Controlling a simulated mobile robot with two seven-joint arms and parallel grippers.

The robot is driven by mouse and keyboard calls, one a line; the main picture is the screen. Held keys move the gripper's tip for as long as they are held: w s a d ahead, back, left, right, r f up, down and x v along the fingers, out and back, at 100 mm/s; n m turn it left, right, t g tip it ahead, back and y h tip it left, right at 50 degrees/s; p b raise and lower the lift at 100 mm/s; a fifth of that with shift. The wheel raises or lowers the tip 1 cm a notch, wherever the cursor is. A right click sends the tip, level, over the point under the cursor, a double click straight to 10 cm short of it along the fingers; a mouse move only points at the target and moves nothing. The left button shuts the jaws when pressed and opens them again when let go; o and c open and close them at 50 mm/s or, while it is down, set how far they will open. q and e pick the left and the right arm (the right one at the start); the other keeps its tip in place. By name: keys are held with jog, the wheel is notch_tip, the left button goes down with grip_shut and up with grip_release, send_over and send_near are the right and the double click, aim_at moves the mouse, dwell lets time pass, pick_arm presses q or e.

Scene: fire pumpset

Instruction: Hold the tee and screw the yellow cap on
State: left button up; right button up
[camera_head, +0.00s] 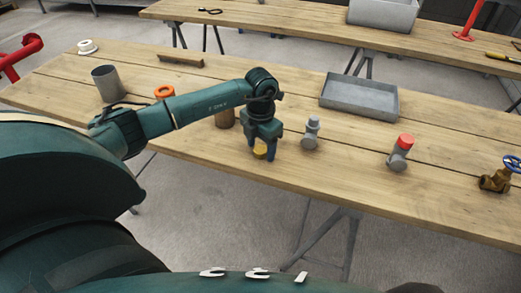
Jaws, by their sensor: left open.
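A yellow cap (260,152) sits on the wooden table near its front edge. My left gripper (262,148) points down over it, open, with its fingers around or just in front of the cap; contact cannot be made out. A grey pipe fitting (310,134), possibly the tee, stands upright just right of the gripper. Another grey fitting (398,160) with a red top (406,141) and a side branch stands further right; it also looks like a tee. My right gripper is not in view.
A grey tray (360,113) lies behind the fittings. A brass valve (495,181) with a blue handwheel is at far right. A grey cylinder (108,84), orange ring (164,91), brown block (181,60) and white roll (88,46) are at left. The table between the fittings is clear.

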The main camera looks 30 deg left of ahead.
aim_at(261, 149)
pick_arm(q)
jog(key=c, duration=1.1)
jog(key=shift+o, duration=0.2)
jog(key=shift+r, duration=0.1)
notch_tip(261, 149, up, 10)
jog(key=shift+b, duration=0.3)
